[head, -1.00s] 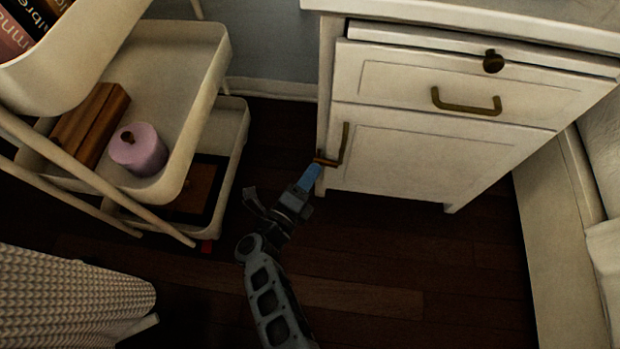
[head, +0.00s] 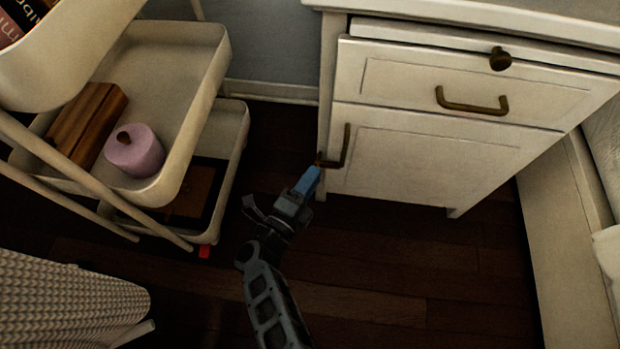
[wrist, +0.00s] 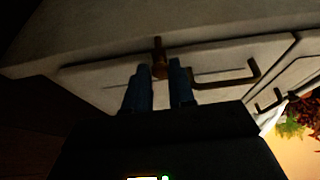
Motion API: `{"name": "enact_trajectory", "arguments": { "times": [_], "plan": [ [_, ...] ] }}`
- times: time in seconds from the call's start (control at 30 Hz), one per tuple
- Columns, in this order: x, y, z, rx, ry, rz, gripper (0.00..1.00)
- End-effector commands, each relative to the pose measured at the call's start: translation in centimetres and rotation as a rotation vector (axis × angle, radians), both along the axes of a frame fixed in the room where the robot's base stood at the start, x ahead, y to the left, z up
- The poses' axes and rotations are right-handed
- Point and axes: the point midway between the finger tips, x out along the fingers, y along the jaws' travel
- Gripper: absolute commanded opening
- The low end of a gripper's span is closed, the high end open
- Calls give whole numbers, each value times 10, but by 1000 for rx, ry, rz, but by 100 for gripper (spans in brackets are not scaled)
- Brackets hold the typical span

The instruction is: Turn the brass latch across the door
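The small white cabinet's lower door (head: 430,165) is closed and has a dark brass pull handle (head: 347,145) by its left edge. The brass latch (head: 319,159) is small and partly hidden in the head view, at the left edge near the handle's lower end. In the wrist view the latch (wrist: 159,58) appears to lie over the gap between frame and door. My gripper (head: 311,178) is at the latch, its blue fingertips pointing up at it. In the wrist view my gripper's fingers (wrist: 160,78) are apart, with the latch at the tips between them; contact is unclear.
A drawer with a brass handle (head: 472,107) is above the door, with a dark knob (head: 500,59) higher up. A cream shelf cart (head: 190,110) with a lilac container (head: 134,151) stands left. The bed side (head: 560,240) is right. Dark floor (head: 400,260) between is open.

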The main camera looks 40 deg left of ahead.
Motion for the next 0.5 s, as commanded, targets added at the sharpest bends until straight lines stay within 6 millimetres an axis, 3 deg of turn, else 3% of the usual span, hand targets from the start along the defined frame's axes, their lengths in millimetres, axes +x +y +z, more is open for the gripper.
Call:
{"name": "enact_trajectory", "arguments": {
  "times": [0.23,0.5],
  "plan": [
    [0,0,0,0,0,0,47],
    [-2,0,0,1,0,1,47]
  ]
}}
